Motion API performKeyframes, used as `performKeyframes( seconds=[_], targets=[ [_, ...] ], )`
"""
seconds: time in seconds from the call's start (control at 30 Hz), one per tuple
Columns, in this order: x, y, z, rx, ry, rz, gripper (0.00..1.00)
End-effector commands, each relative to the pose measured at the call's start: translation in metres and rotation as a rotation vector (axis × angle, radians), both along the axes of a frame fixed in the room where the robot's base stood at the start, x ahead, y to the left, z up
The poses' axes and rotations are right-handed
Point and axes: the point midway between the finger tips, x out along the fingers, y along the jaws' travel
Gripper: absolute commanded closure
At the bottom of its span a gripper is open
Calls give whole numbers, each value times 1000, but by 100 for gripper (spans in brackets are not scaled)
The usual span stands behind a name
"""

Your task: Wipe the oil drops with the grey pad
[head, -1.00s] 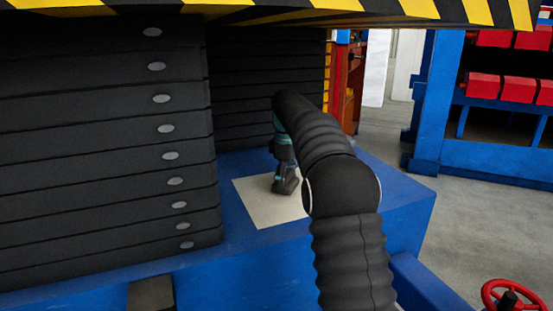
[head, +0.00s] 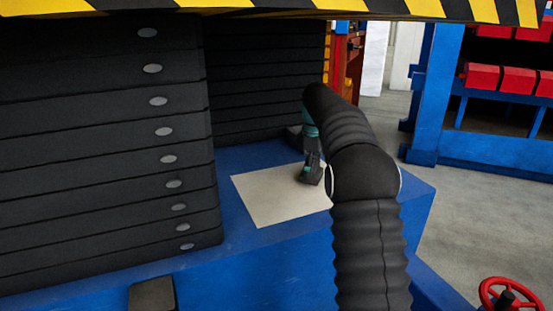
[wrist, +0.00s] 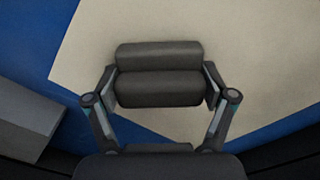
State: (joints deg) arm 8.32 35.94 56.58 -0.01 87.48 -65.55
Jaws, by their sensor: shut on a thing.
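My gripper (head: 311,172) is over the right part of a cream sandwich panel (head: 270,195), partly behind my arm in the head view. In the wrist view my gripper (wrist: 163,88) is shut on the grey pad (wrist: 160,75), a dark ribbed block held between both fingers. The pad is over the cream panel (wrist: 240,35); I cannot tell whether it touches the surface. No oil drops can be made out on the visible part of the panel; the area under the pad and behind my arm is hidden.
The panel lies on a blue base (head: 400,195). A tall stack of dark plates (head: 100,130) stands at the left, another (head: 265,90) behind. A yellow-black striped beam (head: 270,10) hangs overhead. A grey block (wrist: 25,120) lies beside the panel in the wrist view.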

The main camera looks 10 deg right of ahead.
Motion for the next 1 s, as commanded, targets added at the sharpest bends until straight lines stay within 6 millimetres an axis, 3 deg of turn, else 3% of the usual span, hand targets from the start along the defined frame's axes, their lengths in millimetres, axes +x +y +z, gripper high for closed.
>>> performKeyframes(
  seconds=[0.7, 1.0],
  targets=[
    [2, 4, 67, 0, -2, 11, 50],
    [1, 6, 81, -1, -1, 14, 50]
  ],
)
